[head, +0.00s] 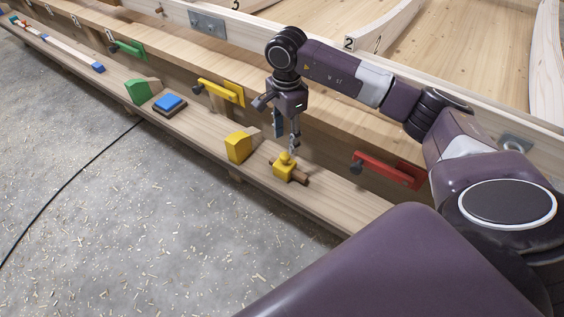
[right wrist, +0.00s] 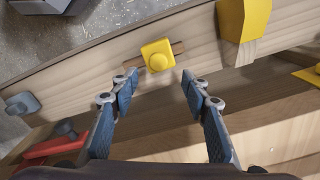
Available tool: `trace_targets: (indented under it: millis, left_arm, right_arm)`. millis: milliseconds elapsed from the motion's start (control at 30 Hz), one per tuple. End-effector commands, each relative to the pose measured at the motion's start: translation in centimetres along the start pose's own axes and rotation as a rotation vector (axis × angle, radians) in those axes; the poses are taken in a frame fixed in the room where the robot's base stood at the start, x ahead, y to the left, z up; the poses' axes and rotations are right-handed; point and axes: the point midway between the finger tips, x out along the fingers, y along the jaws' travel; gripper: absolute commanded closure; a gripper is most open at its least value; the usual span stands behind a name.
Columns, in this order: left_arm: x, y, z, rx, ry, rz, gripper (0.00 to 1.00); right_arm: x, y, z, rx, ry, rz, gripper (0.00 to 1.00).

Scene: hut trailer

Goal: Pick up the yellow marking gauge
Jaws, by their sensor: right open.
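The yellow marking gauge (head: 284,168) lies on the wooden ledge, a yellow block with a rounded knob on top and a brown wooden bar through it. In the right wrist view the gauge (right wrist: 157,55) is just beyond the fingertips, centred between them. My right gripper (head: 287,139) is above the gauge, pointing down. In its wrist view the right gripper (right wrist: 158,82) is open, with nothing between its blue-grey fingers. My left gripper is not in view.
A yellow sloped block (head: 238,146) stands left of the gauge. A red handle (head: 388,169) and a yellow handle (head: 221,91) stick out from the wooden side wall. The ledge drops to a concrete floor.

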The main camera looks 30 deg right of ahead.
Motion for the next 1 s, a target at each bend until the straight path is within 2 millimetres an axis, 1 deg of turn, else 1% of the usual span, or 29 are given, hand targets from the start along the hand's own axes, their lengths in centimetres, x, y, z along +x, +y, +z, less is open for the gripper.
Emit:
trace_targets:
  millis: [100,333,500,567,633,800,833,867,1000]
  left_arm:
    - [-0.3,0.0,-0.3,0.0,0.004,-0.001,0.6]
    - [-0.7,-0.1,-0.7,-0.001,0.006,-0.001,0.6]
    - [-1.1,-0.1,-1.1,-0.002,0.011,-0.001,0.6]
    - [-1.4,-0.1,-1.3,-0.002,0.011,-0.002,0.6]
    - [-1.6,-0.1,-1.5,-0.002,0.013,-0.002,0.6]
    - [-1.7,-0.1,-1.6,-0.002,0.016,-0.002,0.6]
    - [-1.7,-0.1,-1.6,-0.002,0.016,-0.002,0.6]
    - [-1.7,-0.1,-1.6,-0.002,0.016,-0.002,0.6]
    - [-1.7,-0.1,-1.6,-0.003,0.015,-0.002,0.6]
  right_arm:
    - [1.5,0.1,0.0,-0.001,0.0,0.005,0.57]
    - [3.6,0.3,0.2,0.001,-0.002,0.005,0.57]
    - [6.3,0.4,0.5,0.003,-0.005,0.005,0.57]
    - [7.0,0.3,0.5,0.003,-0.004,0.004,0.57]
    - [7.4,0.3,0.4,0.003,-0.004,0.002,0.57]
    - [7.4,0.3,0.4,0.002,-0.004,0.001,0.57]
    - [7.4,0.3,0.4,0.002,-0.004,0.001,0.58]
    - [7.4,0.3,0.4,0.002,-0.004,0.001,0.62]
    - [7.4,0.3,0.4,0.002,-0.004,0.001,0.77]
